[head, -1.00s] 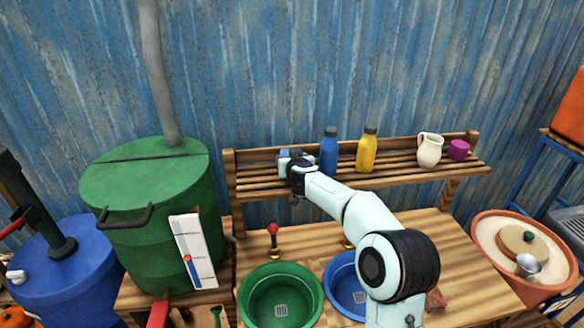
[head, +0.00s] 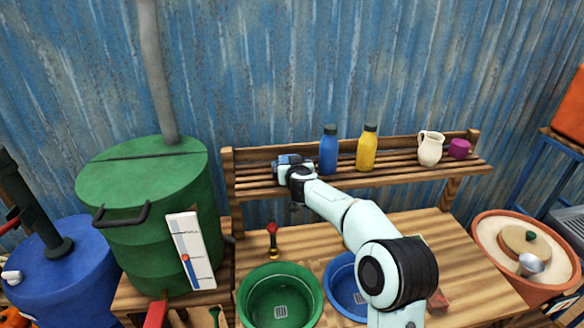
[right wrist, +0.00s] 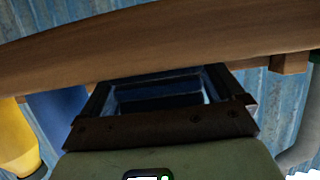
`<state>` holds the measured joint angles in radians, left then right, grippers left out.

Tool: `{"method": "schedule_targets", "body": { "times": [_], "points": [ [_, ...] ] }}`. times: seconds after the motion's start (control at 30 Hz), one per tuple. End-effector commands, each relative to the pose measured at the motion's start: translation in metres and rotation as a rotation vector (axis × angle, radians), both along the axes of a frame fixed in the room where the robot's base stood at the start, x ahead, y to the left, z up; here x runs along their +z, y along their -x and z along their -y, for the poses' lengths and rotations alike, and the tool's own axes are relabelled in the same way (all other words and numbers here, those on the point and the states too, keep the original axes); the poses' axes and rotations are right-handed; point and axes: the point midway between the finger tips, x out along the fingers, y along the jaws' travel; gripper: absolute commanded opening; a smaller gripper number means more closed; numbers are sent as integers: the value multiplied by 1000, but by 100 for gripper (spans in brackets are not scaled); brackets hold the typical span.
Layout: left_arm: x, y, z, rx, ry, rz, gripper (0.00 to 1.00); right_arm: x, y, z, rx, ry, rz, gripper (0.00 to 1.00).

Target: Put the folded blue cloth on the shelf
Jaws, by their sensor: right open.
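My right gripper (head: 290,162) is at the left end of the wooden shelf (head: 390,163), with its jaws open. A blue piece that looks like the folded cloth (head: 291,158) shows at the jaws, on or just above the slats, left of the blue bottle. In the right wrist view the dark blue folded cloth (right wrist: 160,93) shows between the open fingers. Most of it is hidden by the gripper, and I cannot tell whether the fingers touch it. My left gripper is not in view.
A blue bottle (head: 329,150) stands close to my right gripper; a yellow bottle (head: 367,148), cream jug (head: 430,148) and purple mug (head: 459,148) stand farther right. Green (head: 280,297) and blue basins are below. A green drum (head: 150,190) stands left.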

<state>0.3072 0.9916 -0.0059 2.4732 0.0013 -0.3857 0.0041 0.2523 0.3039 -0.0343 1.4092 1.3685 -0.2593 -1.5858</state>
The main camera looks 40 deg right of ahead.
Motion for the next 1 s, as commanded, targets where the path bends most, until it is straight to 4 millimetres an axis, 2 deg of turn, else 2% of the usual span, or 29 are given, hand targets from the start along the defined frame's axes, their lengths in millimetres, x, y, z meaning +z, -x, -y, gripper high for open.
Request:
{"method": "schedule_targets", "body": {
  "times": [0.17,0.6,0.8,1.0],
  "points": [
    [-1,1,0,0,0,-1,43,9,12,-7,2,0,2,95],
    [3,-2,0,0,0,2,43,40,84,-46,1,0,3,95],
    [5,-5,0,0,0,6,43,45,98,-54,0,0,2,95],
    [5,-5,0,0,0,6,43,44,99,-55,0,0,0,95]
  ]
}}
